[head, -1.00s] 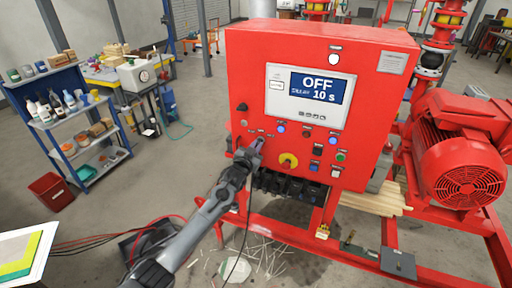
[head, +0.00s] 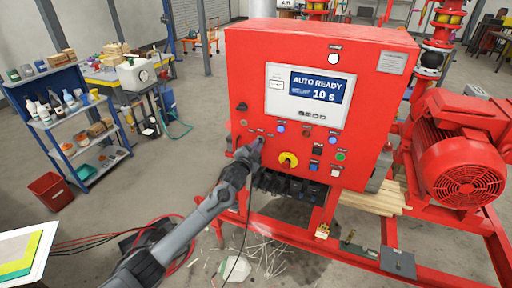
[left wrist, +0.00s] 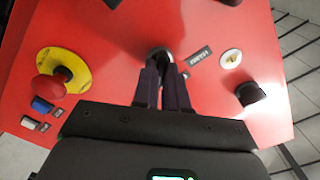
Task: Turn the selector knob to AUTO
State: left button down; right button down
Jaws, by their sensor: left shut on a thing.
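The red control cabinet (head: 300,60) stands in the middle of the head view. Its display (head: 318,87) reads "AUTO READY" with "10 s" below. My left gripper (head: 254,146) is at the lower left of the panel face. In the left wrist view its two fingers (left wrist: 165,78) are shut on the selector knob (left wrist: 159,54), a dark round knob that they partly hide. A label beside the knob is too blurred to read. The fingers hide the knob in the head view. My right gripper is in neither view.
A yellow-ringed red emergency stop (head: 288,160) sits right of my gripper, also in the left wrist view (left wrist: 50,87). A black knob (left wrist: 250,93) and a white round fitting (left wrist: 231,58) are on the other side. A red motor (head: 465,150) stands right of the cabinet.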

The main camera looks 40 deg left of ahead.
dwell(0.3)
pick_arm(q)
jog(key=c, duration=1.2)
grip_release()
jog(key=shift+o, duration=0.2)
jog(key=v, duration=1.1)
jog(key=shift+b, duration=0.35)
jog(key=shift+f, duration=0.1)
